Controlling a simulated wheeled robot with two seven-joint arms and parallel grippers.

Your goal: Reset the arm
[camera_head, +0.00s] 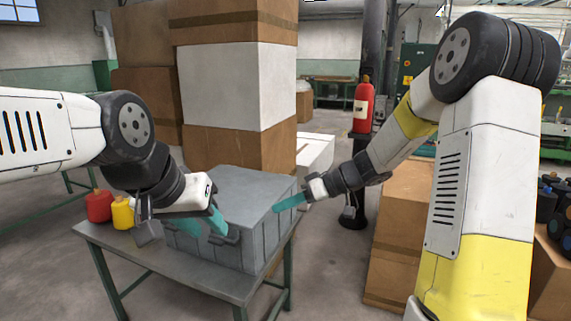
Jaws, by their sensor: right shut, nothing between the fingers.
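A grey metal case (245,190) with a ribbed front and a dark handle (228,238) sits on a small table. My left gripper (203,226), with teal fingers, is at the front of the case, close to the handle. Its fingers look spread apart, one on each side of a gap. Whether they touch the case or handle cannot be told. My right gripper (290,202), also teal, is shut and empty beside the right side of the case, near its upper edge. Contact there is unclear.
A red bottle (98,207) and a yellow bottle (123,213) stand on the table (240,287) at left. Stacked boxes (236,87) rise behind. Cardboard boxes (402,230) stand under my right arm.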

